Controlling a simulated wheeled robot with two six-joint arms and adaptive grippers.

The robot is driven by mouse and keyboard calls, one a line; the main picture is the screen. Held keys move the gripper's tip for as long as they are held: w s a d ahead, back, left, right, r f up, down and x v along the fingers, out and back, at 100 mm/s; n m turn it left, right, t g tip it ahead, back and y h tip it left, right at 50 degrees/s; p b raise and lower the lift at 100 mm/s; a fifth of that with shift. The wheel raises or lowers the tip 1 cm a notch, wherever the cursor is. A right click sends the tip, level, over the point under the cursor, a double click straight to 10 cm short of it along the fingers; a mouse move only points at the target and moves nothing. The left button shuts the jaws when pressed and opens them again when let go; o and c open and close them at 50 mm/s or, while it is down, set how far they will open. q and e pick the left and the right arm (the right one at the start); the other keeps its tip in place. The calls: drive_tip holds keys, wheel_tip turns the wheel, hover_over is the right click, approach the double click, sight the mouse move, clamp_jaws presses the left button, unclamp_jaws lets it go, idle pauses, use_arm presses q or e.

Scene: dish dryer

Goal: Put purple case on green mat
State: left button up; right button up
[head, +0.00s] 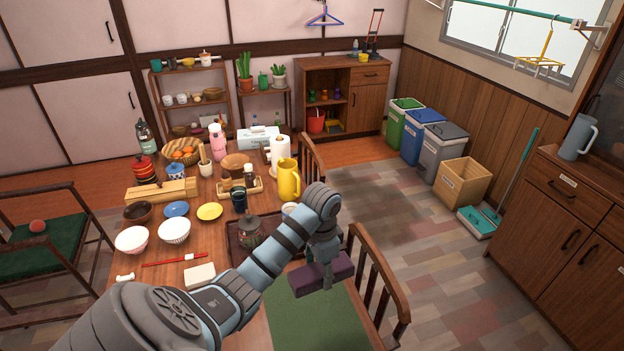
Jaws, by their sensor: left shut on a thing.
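The purple case (307,281) is a dark purple oblong block. My left gripper (327,277) is shut on it, pointing down, and holds it beside the table's right edge. My left forearm hides part of the table and perhaps the mat's left side. My right gripper is not in view.
The wooden table (205,262) is crowded with bowls, a yellow pitcher (288,179) and a dark tray (236,240). The near chair's slatted wooden back (378,275) rises right of the mat. Another chair with a green seat (45,247) stands at left.

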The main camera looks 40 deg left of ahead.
use_arm(q)
drive_tip(key=shift+s+a+f+m+b, duration=0.3)
drive_tip(key=shift+s+f+m, duration=0.1)
drive_tip(key=shift+f, duration=0.2)
drive_tip(key=shift+s+a+f+m+b, duration=0.25)
drive_tip(key=shift+s+a+f+m, duration=0.1)
drive_tip(key=shift+f, duration=0.2)
drive_tip(key=b, duration=0.3)
hover_over(314, 319)
wheel_tip(314, 319, down, 9)
wheel_tip(314, 319, down, 9)
drive_tip(key=shift+f+b, duration=0.2)
drive_tip(key=shift+b, duration=0.9)
drive_tip(key=shift+r, duration=0.1)
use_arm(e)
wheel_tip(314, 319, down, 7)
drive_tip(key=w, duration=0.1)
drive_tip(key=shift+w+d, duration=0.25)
use_arm(q)
drive_tip(key=shift+s, duration=0.1)
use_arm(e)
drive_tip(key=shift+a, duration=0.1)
use_arm(q)
drive_tip(key=o, duration=1.2)
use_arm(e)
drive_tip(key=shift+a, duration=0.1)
